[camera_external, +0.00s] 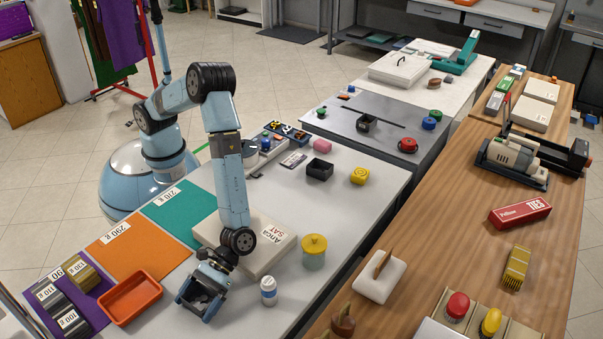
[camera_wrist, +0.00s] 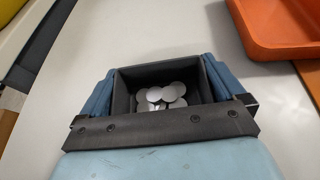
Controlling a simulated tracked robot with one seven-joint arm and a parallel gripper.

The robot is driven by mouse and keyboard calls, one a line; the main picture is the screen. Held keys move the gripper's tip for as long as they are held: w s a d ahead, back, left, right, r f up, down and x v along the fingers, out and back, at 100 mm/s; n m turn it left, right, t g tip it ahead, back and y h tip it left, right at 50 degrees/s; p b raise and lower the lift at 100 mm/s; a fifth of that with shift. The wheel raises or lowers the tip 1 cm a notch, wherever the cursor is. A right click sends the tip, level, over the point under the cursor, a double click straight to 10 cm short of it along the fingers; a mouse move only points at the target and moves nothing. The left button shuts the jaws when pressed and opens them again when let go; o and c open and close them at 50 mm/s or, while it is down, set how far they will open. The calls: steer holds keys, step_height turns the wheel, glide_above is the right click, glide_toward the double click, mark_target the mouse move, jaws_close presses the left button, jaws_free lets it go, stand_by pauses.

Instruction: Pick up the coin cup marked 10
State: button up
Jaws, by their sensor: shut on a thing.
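A dark square coin cup (camera_wrist: 128,80) with several silver discs in it sits between the two blue fingers of my gripper (camera_wrist: 158,86) in the wrist view. The fingers press on its left and right walls. In the external view my gripper (camera_external: 203,297) points down at the near left of the white table, and the cup is mostly hidden between the fingers. No number shows on the cup. I cannot tell whether the cup touches the table or hangs just above it.
An orange tray (camera_external: 113,309) is close on the left; it also shows in the wrist view (camera_wrist: 262,42). A white bottle (camera_external: 268,291) stands close on the right. A flat box (camera_external: 262,266) lies behind. Another dark cup (camera_external: 319,173) stands farther back.

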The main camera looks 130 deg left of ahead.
steer(key=shift+c, duration=0.6)
